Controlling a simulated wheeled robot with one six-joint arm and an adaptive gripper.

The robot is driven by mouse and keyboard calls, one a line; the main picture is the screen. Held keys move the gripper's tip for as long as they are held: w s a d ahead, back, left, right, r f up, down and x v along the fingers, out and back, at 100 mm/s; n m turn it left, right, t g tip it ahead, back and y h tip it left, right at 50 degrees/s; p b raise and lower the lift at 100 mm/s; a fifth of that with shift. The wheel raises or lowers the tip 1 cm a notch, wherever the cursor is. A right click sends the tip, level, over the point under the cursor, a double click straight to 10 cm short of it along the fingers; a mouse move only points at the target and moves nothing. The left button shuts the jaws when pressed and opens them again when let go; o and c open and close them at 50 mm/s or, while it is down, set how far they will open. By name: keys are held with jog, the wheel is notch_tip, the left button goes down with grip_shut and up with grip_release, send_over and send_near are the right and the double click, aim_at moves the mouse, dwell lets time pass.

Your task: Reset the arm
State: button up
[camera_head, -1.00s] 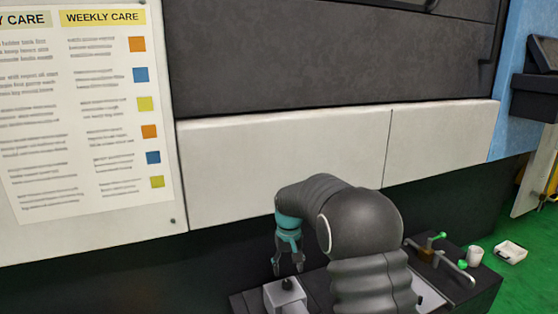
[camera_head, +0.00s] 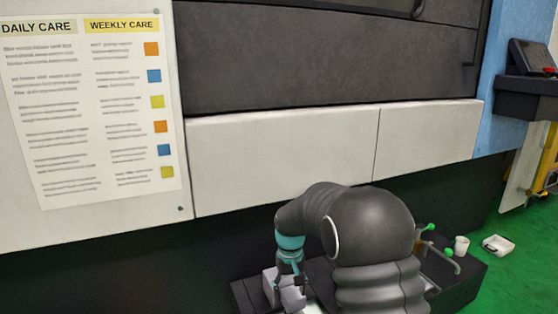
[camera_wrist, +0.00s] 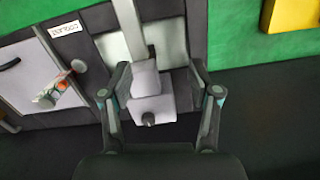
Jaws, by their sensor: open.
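My gripper (camera_head: 290,283) is low at the lower middle of the head view, above my dark deck, with its teal wrist part showing. In the wrist view my gripper (camera_wrist: 160,108) has its two fingers spread wide apart, with nothing held between them. A light grey block-shaped fixture (camera_wrist: 148,82) with a small dark knob shows between and beyond the fingers. In the head view the same grey fixture (camera_head: 270,285) is partly hidden behind my gripper. The distance between the fingertips and the fixture is hard to judge.
A white cup (camera_head: 461,245) and green-tipped metal piping (camera_head: 440,255) are at right. A small white tray (camera_head: 497,244) lies on the green floor. A pale machine panel (camera_head: 290,165) and a care chart (camera_head: 95,110) stand behind. A labelled pale panel (camera_wrist: 45,65) shows in the wrist view.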

jog(key=s+d+r+m+t, duration=0.1)
jog(key=s+d+r, duration=0.3)
jog(key=s, duration=0.6)
jog(key=s+d+r+m+t, duration=0.1)
jog(key=s+d+r+t, duration=0.2)
jog(key=s+r, duration=0.5)
jog(key=s+d+r+t, duration=0.2)
jog(key=s+d+r, duration=0.3)
jog(key=s, duration=0.8)
jog(key=shift+s+d+r+m, duration=0.3)
jog(key=shift+r+m, duration=0.1)
jog(key=shift+r, duration=0.35)
